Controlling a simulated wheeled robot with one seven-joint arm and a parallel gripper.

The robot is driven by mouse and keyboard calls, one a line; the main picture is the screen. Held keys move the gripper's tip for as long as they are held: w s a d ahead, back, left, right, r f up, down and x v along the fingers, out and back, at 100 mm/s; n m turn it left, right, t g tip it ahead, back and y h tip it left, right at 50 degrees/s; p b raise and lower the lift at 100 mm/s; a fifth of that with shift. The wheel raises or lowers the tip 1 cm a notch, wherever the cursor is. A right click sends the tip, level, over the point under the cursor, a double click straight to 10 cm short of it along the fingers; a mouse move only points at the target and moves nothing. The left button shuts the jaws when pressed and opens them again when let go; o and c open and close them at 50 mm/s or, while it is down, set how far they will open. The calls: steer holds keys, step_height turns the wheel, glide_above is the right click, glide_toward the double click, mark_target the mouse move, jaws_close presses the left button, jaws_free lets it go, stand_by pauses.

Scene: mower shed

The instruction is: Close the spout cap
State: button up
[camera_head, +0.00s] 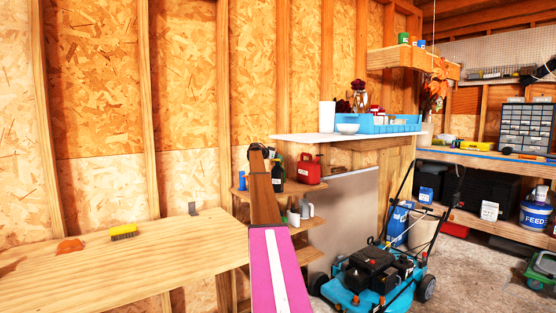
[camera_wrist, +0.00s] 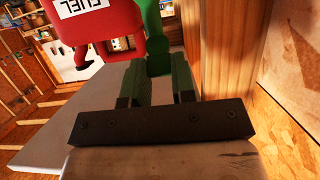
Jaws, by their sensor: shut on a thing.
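The red fuel can (camera_head: 309,168) stands on a wooden corner shelf in the head view. In the wrist view the red can (camera_wrist: 95,25), marked FUEL, is at the upper left. A green piece (camera_wrist: 153,30), which looks like the spout cap, runs down beside it to between my fingers. My gripper (camera_wrist: 157,75) is shut on its rounded lower end, with one dark green finger on each side. Whether the cap sits fully over the spout is hidden. In the head view my arm hides most of the gripper (camera_head: 258,150).
A dark bottle (camera_head: 278,177) stands close to my arm on the corner shelf (camera_head: 298,187). A white-topped cabinet (camera_head: 340,137) with a blue tray (camera_head: 385,125) is behind. A blue mower (camera_head: 370,280) stands at the right. The wooden bench (camera_head: 140,260) at the left is mostly clear.

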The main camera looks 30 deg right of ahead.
steer(key=shift+a+f+h, duration=0.2)
steer(key=shift+h, duration=0.3)
steer(key=o, duration=0.9)
steer(key=shift+o, duration=0.2)
steer(key=v, duration=1)
steer(key=shift+a, duration=0.4)
steer(key=shift+s, duration=0.15)
